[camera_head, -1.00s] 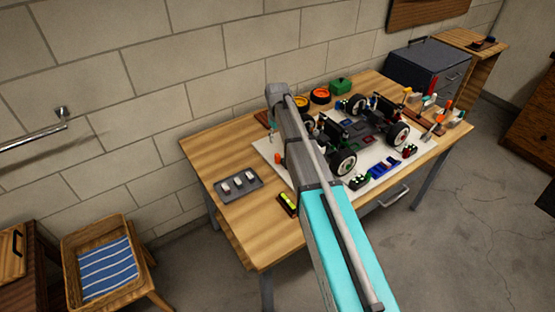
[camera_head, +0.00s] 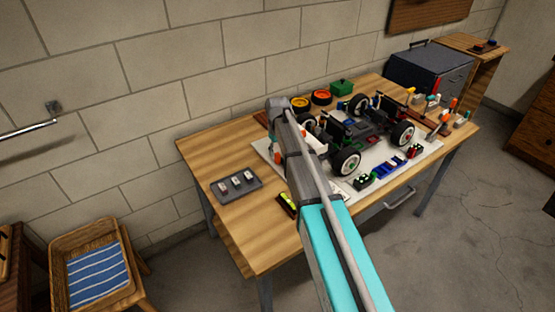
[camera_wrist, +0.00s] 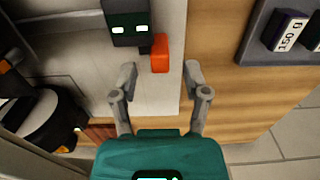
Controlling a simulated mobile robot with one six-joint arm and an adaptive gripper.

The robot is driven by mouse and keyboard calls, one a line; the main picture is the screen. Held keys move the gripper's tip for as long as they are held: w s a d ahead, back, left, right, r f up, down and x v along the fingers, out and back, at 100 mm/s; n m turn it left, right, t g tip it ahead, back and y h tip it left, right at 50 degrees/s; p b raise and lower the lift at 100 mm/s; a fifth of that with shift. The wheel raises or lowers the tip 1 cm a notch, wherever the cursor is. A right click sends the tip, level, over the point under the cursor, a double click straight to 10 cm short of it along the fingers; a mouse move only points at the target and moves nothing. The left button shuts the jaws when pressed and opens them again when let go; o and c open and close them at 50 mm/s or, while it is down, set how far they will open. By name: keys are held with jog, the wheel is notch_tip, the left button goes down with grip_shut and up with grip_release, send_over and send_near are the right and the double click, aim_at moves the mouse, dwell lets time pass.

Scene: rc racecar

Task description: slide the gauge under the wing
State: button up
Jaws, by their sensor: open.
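The racecar (camera_head: 372,124) stands on a white board on the wooden table, dark-bodied with black tyres. In the wrist view, my gripper (camera_wrist: 160,74) is open and empty over the board's edge. An orange-red piece (camera_wrist: 160,53) lies just beyond and between my fingertips, beside a dark green block (camera_wrist: 128,24) with two bright white squares. These look like parts of one gauge, but I cannot be sure. A wheel (camera_wrist: 42,118) shows at the left. I cannot make out the wing clearly; my arm hides part of the car in the head view.
A grey tray of weights (camera_head: 217,187) sits on bare wood left of the white board (camera_head: 262,151). Orange rings (camera_head: 321,97), a green box (camera_head: 342,88) and small tools crowd the back and right.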

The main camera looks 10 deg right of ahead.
jog(key=shift+f+b, duration=0.9)
jog(key=shift+f, duration=0.25)
grip_shut()
